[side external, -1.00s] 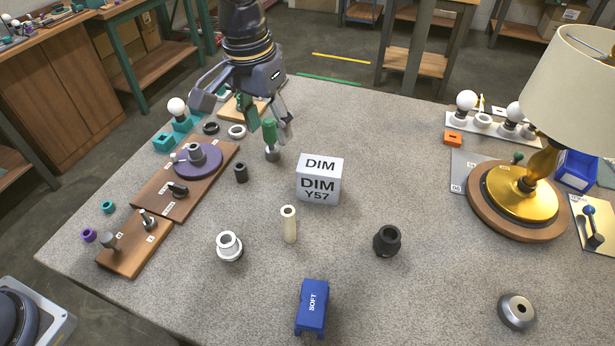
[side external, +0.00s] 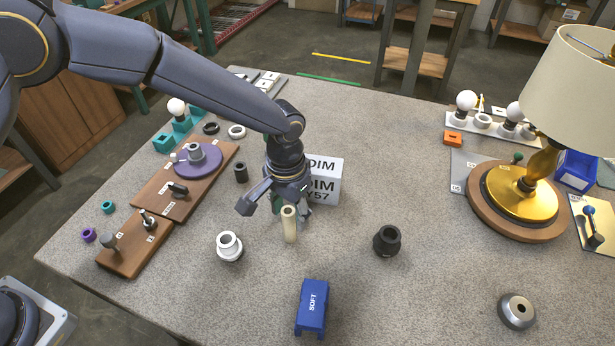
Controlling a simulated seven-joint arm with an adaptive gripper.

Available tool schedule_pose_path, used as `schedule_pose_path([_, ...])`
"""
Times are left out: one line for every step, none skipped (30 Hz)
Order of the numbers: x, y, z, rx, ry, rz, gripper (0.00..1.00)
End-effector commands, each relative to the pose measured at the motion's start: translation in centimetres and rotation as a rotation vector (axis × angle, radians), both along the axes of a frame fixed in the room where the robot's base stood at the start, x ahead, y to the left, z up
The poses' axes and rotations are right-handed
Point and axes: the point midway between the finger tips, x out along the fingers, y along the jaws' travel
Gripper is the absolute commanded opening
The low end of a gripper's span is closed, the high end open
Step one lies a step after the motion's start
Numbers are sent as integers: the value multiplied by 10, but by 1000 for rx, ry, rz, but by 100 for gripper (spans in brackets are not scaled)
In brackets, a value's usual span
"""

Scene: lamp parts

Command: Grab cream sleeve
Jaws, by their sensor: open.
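The cream sleeve (side external: 289,226) is a slim hollow tube standing upright near the middle of the table. My gripper (side external: 278,203) is right behind it, low and close to its upper part. The jaws are open. One finger reaches out to the left of the sleeve, and the far fingers are partly hidden behind it. I cannot tell whether any finger touches the sleeve.
A white ring fitting (side external: 229,247) is left of the sleeve, a black fitting (side external: 387,240) right, and a blue SOFT block (side external: 312,308) in front. The gold lamp (side external: 520,195) stands at right.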

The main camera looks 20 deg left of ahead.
Motion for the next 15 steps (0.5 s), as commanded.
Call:
schedule_pose_path([-1, 2, -9, 4, 4, 1, 54])
schedule_pose_path([-2, 3, -14, 4, 5, 1, 54])
schedule_pose_path([-2, 3, -21, 4, 4, 1, 54])
schedule_pose_path([-2, 4, -26, 4, 5, 1, 54])
schedule_pose_path([-2, 4, -30, 4, 4, 1, 54])
schedule_pose_path([-2, 3, -35, 2, 3, 1, 54])
schedule_pose_path([-2, 3, -39, 2, 3, 1, 54])
schedule_pose_path([-2, 3, -41, 2, 3, 1, 54])
schedule_pose_path([-2, 3, -43, 2, 2, 1, 54])
schedule_pose_path([-1, 3, -44, 2, 2, 1, 54])
schedule_pose_path([-1, 3, -44, 0, 1, 1, 54])
schedule_pose_path([-1, 3, -44, 0, 0, 1, 54])
schedule_pose_path([-1, 3, -44, 0, 0, 1, 54])
schedule_pose_path([-1, 3, -44, 0, 0, 1, 54])
schedule_pose_path([-1, 3, -44, 0, 0, 1, 54])
